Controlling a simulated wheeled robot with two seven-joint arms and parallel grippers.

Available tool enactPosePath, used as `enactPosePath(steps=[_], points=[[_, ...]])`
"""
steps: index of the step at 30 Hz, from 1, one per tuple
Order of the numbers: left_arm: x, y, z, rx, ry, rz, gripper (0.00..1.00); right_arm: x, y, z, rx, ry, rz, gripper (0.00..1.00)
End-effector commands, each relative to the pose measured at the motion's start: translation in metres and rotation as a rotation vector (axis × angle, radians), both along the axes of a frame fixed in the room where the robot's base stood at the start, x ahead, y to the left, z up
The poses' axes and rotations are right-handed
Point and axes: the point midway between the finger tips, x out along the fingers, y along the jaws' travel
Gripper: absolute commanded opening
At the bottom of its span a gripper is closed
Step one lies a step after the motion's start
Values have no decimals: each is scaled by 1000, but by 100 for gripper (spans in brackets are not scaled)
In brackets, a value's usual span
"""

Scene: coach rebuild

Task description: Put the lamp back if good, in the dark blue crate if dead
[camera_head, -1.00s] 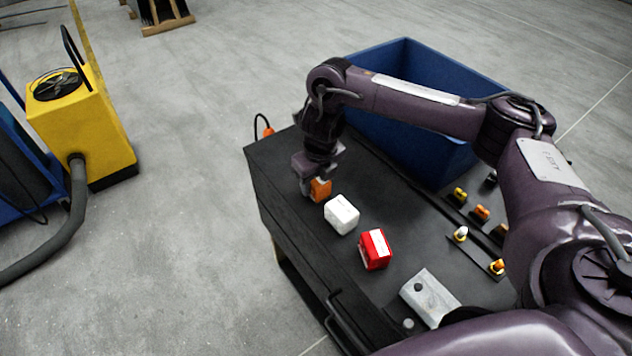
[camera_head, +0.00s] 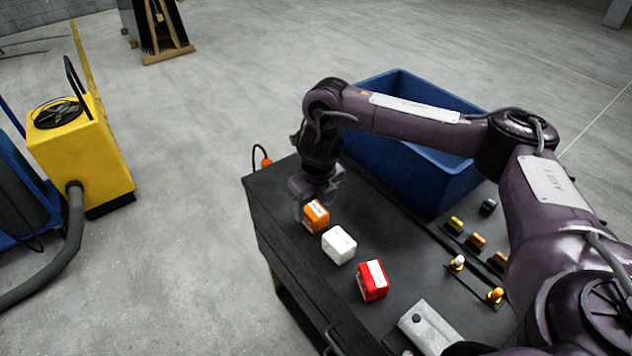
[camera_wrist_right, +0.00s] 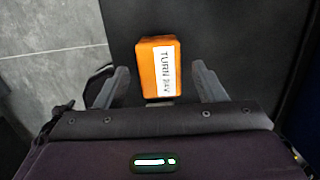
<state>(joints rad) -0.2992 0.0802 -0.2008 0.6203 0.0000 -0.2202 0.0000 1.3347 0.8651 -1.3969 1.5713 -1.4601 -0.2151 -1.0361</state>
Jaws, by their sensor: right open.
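An orange lamp block (camera_head: 316,217) stands on the dark cart top (camera_head: 300,268), near its left edge. A white block (camera_head: 339,245) and a red block (camera_head: 372,281) stand in a row with it. In the right wrist view the orange block (camera_wrist_right: 158,70) carries a white label reading "TURN" and more small text. My right gripper (camera_wrist_right: 160,78) is open, its fingers on either side of the orange block with gaps visible. The dark blue crate (camera_head: 455,188) is behind my right arm. My left gripper is not in view.
Several small coloured bulbs or switches (camera_head: 476,241) and a grey metal plate (camera_head: 428,325) are on the cart's right part. A yellow machine with a hose (camera_head: 85,150) stands on the floor at left. Floor between it and the cart is clear.

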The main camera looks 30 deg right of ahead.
Motion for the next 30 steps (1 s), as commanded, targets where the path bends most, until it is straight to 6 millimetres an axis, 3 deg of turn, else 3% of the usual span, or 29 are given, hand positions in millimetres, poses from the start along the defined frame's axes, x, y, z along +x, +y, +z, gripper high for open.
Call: enactPosePath(steps=[1, 3, 12, 18, 30], points=[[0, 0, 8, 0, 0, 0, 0, 1, -1, 18, -1, -7, 1, 63], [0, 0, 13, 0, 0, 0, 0, -1, -1, 33, -2, -6, 1, 63], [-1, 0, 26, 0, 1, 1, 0, -8, -2, 79, -1, -3, 0, 63], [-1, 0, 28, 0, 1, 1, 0, -10, -2, 88, 0, -1, -1, 63], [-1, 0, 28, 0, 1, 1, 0, -10, -1, 88, 0, 0, -1, 63]])
